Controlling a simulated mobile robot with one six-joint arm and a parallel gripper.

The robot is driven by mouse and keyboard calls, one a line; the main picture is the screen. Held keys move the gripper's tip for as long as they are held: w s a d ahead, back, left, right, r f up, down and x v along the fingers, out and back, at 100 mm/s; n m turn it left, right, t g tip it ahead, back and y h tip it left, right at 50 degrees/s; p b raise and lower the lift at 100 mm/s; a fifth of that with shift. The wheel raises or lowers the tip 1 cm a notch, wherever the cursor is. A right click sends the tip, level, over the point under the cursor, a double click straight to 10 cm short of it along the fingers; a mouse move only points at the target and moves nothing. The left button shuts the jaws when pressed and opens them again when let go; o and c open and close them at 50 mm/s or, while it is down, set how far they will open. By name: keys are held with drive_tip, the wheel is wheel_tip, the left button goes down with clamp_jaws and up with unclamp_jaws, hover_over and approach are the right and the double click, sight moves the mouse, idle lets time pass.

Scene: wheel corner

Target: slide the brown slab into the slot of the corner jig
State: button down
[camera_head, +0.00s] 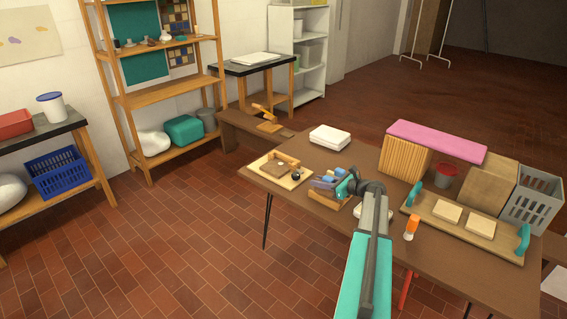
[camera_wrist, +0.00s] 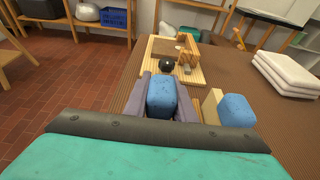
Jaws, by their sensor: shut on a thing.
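The corner jig (camera_head: 291,182) is a pale wooden board with raised walls near the table's left corner. It also shows ahead of my gripper in the wrist view (camera_wrist: 197,74). A flat brown piece, apparently the brown slab (camera_head: 273,167), lies on the board; the slot is too small to make out. A dark ball-shaped knob (camera_wrist: 167,65) sits at the board's near side. My gripper (camera_wrist: 160,104) has lavender fingers on either side of a blue block (camera_wrist: 162,93) and is shut on it. The jig is apart from the gripper, beyond its fingertips.
A second blue block (camera_wrist: 237,110) rests beside a pale wooden piece (camera_wrist: 211,104), right of my gripper. A white folded stack (camera_head: 330,137) lies behind. A handled board (camera_head: 463,231), orange-topped bottle (camera_head: 412,227) and grey crate (camera_head: 535,209) occupy the table's right side.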

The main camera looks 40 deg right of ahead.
drive_tip(key=shift+r+p, duration=1.25)
drive_tip(key=shift+r, duration=0.95)
drive_tip(key=shift+a, duration=0.1)
drive_tip(key=w+a+r+n+g+y, duration=0.15)
drive_tip(key=w+a, duration=0.25)
drive_tip(key=a, duration=0.5)
drive_tip(key=w+a+r+n+y, duration=0.1)
drive_tip(key=w+a+y, duration=0.15)
drive_tip(key=a, duration=0.65)
drive_tip(key=w+a+r+n+g+y, duration=0.15)
drive_tip(key=w+a, duration=0.25)
drive_tip(key=a, duration=0.5)
drive_tip(key=s+a+r+n+g+y, duration=0.1)
drive_tip(key=s+a, duration=0.2)
drive_tip(key=a, duration=0.6)
drive_tip(key=s+a+r+n+g+y, duration=0.1)
drive_tip(key=s+a, duration=0.3)
drive_tip(key=a, duration=0.5)
drive_tip(key=s+a+r+n+y, duration=0.1)
drive_tip(key=s+a+r+n, duration=0.1)
drive_tip(key=a, duration=0.7)
drive_tip(key=shift+s+r+g, duration=0.2)
drive_tip(key=shift+s+g, duration=0.2)
drive_tip(key=shift+s, duration=0.4)
drive_tip(key=shift+a, duration=0.1)
